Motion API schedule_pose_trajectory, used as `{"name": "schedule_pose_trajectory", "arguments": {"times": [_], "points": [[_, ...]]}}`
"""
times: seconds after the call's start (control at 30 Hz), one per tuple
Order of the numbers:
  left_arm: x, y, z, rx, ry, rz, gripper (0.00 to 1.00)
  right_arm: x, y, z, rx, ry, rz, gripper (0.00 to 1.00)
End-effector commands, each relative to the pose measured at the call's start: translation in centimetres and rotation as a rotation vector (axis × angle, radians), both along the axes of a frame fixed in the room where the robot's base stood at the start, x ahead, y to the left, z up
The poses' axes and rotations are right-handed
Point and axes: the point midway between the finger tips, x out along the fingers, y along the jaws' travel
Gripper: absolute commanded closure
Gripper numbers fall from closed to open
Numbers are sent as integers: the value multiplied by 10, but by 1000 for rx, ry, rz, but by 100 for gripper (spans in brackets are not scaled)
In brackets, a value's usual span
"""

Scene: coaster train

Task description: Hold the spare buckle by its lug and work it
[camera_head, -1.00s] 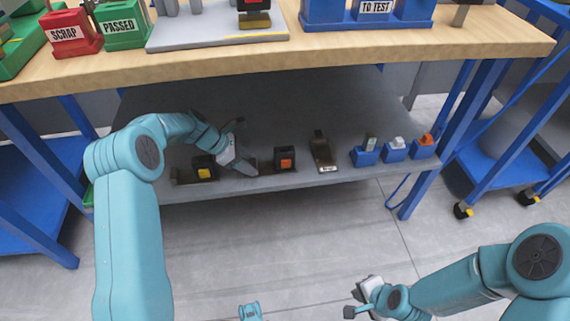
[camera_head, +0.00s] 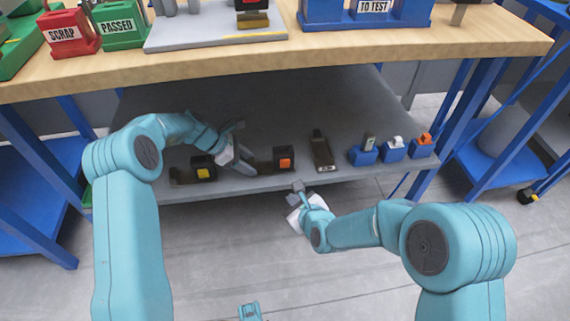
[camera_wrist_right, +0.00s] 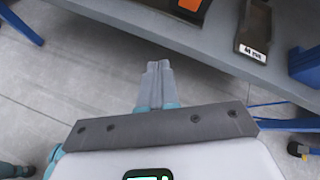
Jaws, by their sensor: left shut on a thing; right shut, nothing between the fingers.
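On the grey lower shelf a dark buckle with an orange button (camera_head: 285,162) stands with its brown lug (camera_head: 264,167) to the left. My left gripper (camera_head: 249,168) is at that lug and shut on it; the fingers hide part of it. A similar dark buckle with a yellow button (camera_head: 204,173) stands to the left of the gripper. My right gripper (camera_head: 297,187) is shut and empty, just in front of the shelf edge below the orange-button buckle. In the right wrist view its closed fingers (camera_wrist_right: 157,72) point toward the shelf, and the orange button (camera_wrist_right: 190,5) shows at the top.
A brown plate with a white label (camera_head: 322,152) lies right of the orange-button buckle. Several small blue holders (camera_head: 362,156) stand further right. The workbench top (camera_head: 400,45) overhangs the shelf (camera_head: 225,191). The floor in front is clear.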

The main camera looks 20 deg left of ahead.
Motion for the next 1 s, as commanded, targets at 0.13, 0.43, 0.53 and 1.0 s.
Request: {"name": "schedule_pose_trajectory", "arguments": {"times": [0.13,0.43,0.53,1.0], "points": [[0,0,0,0,1,-1,100,0,0,0,-1,0,0,100],[0,0,0,0,0,0,100,17,10,0,-1,-3,0,100],[0,0,0,0,0,0,100,29,17,0,-1,-2,0,100],[0,0,0,0,0,0,100,73,44,-1,-2,-1,1,100]]}}
